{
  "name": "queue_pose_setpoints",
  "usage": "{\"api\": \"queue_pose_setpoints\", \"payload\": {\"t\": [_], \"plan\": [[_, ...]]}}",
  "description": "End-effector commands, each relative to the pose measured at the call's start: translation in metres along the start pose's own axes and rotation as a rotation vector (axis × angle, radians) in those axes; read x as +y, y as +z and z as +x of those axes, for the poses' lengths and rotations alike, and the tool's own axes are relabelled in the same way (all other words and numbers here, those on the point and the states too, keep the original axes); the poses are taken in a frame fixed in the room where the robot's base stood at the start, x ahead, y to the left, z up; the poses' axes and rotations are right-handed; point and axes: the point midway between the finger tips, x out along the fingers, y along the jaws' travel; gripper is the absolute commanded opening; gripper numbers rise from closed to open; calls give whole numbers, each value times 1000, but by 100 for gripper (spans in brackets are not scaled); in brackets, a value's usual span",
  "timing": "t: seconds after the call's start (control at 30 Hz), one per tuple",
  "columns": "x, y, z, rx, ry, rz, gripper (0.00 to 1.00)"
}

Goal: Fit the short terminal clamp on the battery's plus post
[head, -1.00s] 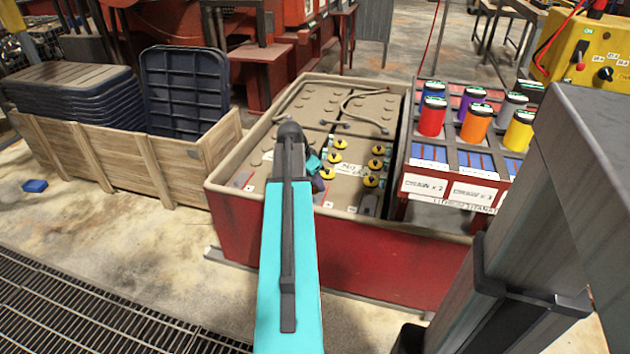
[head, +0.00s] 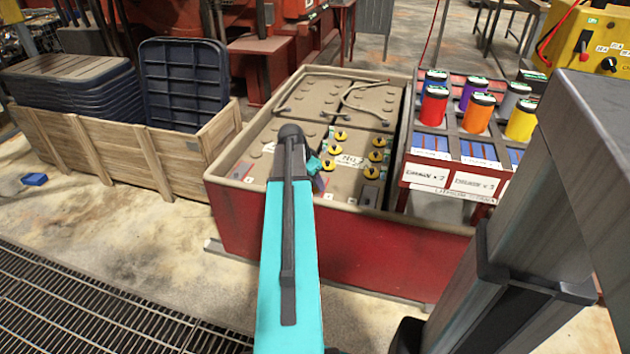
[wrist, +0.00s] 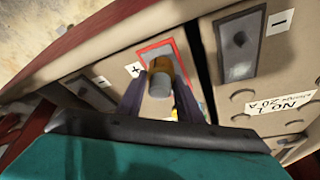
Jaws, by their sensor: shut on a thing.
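In the wrist view my gripper (wrist: 160,103) is shut on a brass-coloured piece with a grey round end, which looks like the terminal clamp (wrist: 159,68). The clamp is over a red-bordered patch beside a plus label (wrist: 134,69) on the battery. The plus post is hidden behind the clamp, so I cannot tell whether they touch. In the head view the tan battery (head: 320,108) sits in a red case; my arm hides most of the gripper.
The red case (head: 380,258) has a raised rim around the battery. Yellow caps (head: 372,172) stand on the battery top. A rack of coloured cylinders (head: 478,112) is close at the right. A wooden crate (head: 120,155) with dark trays stands at the left.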

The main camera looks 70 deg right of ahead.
Motion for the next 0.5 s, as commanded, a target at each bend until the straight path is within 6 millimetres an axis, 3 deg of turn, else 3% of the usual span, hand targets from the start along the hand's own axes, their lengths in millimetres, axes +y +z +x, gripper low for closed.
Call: {"api": "queue_pose_setpoints", "payload": {"t": [0.5], "plan": [[0,3,8,1,0,1,4]]}}
